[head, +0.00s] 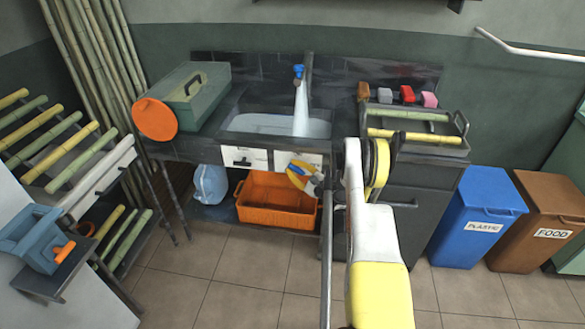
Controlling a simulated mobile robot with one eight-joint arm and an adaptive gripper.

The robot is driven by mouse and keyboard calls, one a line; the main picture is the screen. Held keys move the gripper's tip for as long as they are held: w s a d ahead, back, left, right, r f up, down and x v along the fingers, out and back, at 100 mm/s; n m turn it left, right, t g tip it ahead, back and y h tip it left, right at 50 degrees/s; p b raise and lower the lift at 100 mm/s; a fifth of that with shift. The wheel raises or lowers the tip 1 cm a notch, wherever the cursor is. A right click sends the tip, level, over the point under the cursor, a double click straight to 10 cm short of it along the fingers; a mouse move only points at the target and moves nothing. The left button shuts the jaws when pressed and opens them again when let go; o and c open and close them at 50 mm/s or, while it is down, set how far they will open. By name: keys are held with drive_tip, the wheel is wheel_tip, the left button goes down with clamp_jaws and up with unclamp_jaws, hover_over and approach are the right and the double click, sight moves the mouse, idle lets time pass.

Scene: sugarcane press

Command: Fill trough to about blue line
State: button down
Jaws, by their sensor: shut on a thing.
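The sink-like trough (245,122) is set into the dark counter. White water (300,108) streams into it from a tap with a blue handle (298,70). Pale liquid shows in the trough. I cannot make out a blue line or read the level. My arm (378,235), white and yellow, reaches up from the lower right to the counter's front edge, right of the trough. The jaws are hidden behind the wrist, and nothing held can be made out. A small yellow, blue and white thing (303,175) shows left of the arm, too small to identify.
A green box (195,95) and an orange disc (155,119) stand left of the trough. An orange crate (275,205) is below. A rack with canes (415,138) is at right. Blue (478,225) and brown bins (540,225) stand beside the counter. The tiled floor in front is clear.

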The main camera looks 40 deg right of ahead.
drive_tip(key=shift+w+n+g, duration=0.1)
drive_tip(key=shift+n+g, duration=0.4)
drive_tip(key=shift+g, duration=0.2)
drive_tip(key=shift+f+n+g+h+p, duration=0.3)
drive_tip(key=shift+n+g+h+p, duration=0.15)
drive_tip(key=shift+n+g, duration=0.6)
drive_tip(key=c, duration=1.6)
unclamp_jaws()
drive_tip(key=shift+w, duration=0.1)
drive_tip(key=shift+a, duration=0.1)
drive_tip(key=shift+f+m, duration=0.1)
drive_tip(key=shift+m, duration=0.15)
